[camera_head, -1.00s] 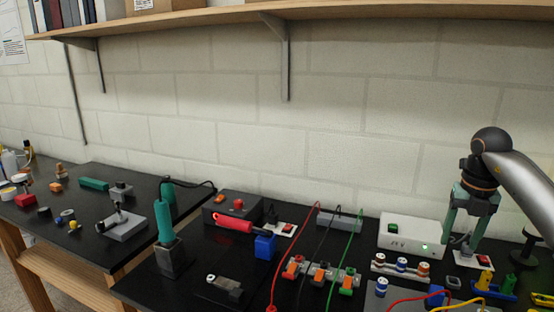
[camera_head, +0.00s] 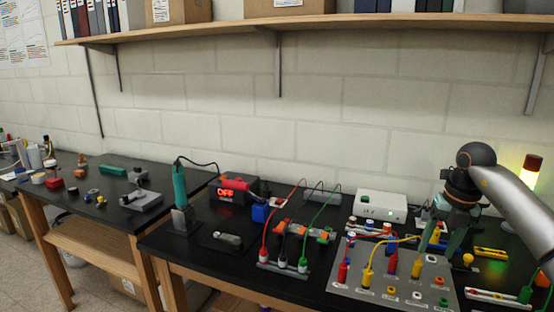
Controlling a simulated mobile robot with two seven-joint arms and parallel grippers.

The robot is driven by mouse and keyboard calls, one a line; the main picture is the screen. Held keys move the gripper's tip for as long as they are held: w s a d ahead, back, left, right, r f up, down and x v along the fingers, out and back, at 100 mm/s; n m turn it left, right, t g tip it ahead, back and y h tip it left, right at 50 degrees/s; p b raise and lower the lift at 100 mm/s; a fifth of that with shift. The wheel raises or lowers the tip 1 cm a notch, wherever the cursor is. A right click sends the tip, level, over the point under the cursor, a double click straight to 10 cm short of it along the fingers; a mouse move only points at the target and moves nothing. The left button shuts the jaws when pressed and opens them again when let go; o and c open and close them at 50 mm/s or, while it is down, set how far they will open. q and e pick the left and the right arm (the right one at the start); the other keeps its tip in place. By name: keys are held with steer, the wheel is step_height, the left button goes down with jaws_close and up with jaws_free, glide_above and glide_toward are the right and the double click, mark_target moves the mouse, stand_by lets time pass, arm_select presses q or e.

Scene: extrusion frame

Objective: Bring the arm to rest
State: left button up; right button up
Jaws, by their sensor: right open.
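My right arm comes in from the right edge, and its gripper (camera_head: 438,236) points down over the back part of the grey socket panel (camera_head: 345,280). Its two greenish fingers are apart, and I see nothing held between them. Whether the fingertips touch anything there is too small to tell. A white power box (camera_head: 380,206) marked 12 V, with a green light, stands just left of the gripper. My left gripper is not in view.
Red, yellow and green cables run over the black bench. A lit signal lamp (camera_head: 530,170) stands behind my right arm. A soldering iron (camera_head: 179,185) stands upright at centre left. A wooden shelf (camera_head: 330,26) runs along the wall above. A second bench is at left.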

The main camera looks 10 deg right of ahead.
steer(key=w+a+f+n+y, duration=0.1)
steer(key=w+a+f+y, duration=0.15)
steer(key=a+f, duration=0.4)
steer(key=w+a+f+n+y, duration=0.1)
steer(key=a+f+n+y, duration=0.15)
steer(key=a, duration=0.65)
steer(key=s+a+f+m+t+y, duration=0.1)
steer(key=s+a+m+t+y, duration=0.2)
steer(key=a, duration=0.4)
steer(key=s+a+f+m+t+y, duration=0.1)
steer(key=s+a+m+y, duration=0.1)
steer(key=a+y, duration=0.3)
steer(key=s+a+f+m+t+y, duration=0.1)
steer(key=s+a+m+t+y, duration=0.15)
steer(key=a, duration=0.55)
steer(key=s+d+f+m+t+h, duration=0.35)
steer(key=f+m+h, duration=0.2)
steer(key=m, duration=0.35)
steer(key=s+d+f+m+t+h, duration=0.3)
steer(key=d+f+m+t+h, duration=0.15)
steer(key=f+m, duration=0.4)
steer(key=s+d+f+m+g+h, duration=0.1)
steer(key=s+f+m+g+h, duration=0.1)
steer(key=s, duration=0.5)
steer(key=s+d+f+m+g+h, duration=0.1)
steer(key=s+f+m+g+h, duration=0.1)
steer(key=s+f+m+g, duration=0.3)
step_height(320, 180, down, 3)
steer(key=s+m, duration=0.1)
steer(key=s, duration=0.2)
